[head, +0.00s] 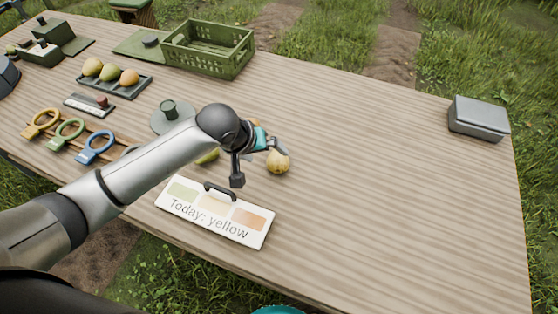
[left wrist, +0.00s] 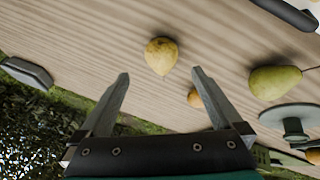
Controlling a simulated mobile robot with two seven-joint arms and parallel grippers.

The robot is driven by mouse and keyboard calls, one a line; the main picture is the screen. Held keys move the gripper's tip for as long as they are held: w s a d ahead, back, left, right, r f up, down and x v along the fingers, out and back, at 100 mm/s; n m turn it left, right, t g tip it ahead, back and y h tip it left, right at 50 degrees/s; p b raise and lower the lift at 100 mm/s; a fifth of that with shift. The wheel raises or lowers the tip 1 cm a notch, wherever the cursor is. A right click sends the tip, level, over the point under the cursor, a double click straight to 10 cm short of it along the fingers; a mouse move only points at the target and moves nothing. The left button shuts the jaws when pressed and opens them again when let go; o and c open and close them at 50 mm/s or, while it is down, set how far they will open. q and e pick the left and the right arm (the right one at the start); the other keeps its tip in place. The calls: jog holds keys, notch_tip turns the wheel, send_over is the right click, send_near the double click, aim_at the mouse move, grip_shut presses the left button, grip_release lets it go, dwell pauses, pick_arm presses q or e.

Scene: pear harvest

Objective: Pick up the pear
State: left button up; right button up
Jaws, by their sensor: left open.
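A yellow pear (head: 278,161) sits on the wooden table just beyond my left gripper (head: 274,145). In the left wrist view this yellow pear (left wrist: 161,55) lies ahead of the open fingertips (left wrist: 160,73), centred between them, with nothing held. A green pear (left wrist: 275,82) lies to the right there; in the head view this green pear (head: 208,156) is partly hidden by my arm. A third, orange-yellow fruit (left wrist: 195,98) is partly covered by a finger; in the head view this fruit (head: 256,122) shows just behind the gripper. My right gripper's jaws are not seen.
A sign (head: 213,212) reading "Today: yellow" lies in front. A green crate (head: 207,62), a tray of pears (head: 128,90), a round grey-green stand (head: 160,122) and coloured rings (head: 95,147) occupy the left. A grey box (head: 478,118) stands far right. The table's right half is otherwise clear.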

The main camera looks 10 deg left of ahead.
aim_at(274, 160)
pick_arm(q)
jog(key=b+x, duration=0.1)
jog(key=x, duration=0.3)
jog(key=shift+w+f, duration=0.15)
jog(key=shift+f, duration=0.1)
jog(key=shift+b+x, duration=1)
jog(key=shift+x, duration=1.55)
jog(key=shift+c, duration=0.2)
jog(key=c, duration=1.4)
